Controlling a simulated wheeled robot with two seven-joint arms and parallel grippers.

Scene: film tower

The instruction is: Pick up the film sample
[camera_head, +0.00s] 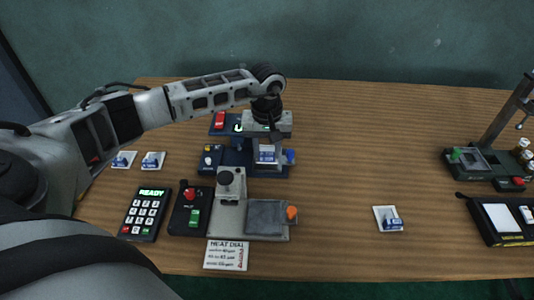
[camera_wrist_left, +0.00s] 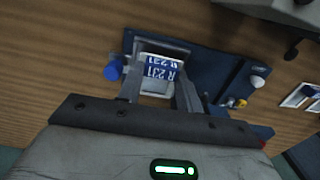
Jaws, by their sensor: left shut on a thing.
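The film sample (camera_head: 266,154), a small white piece with a blue label, is at the blue device (camera_head: 237,160) in the middle of the table. My right gripper is not in view.
A grey press-like device (camera_head: 266,217) stands in front, with a keypad (camera_head: 148,212) reading READY and a red-green button box (camera_head: 191,210) to its left. Similar samples lie on white pads left and right (camera_head: 388,219). A stand (camera_head: 487,162) is far right. Table right of centre is mostly clear.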

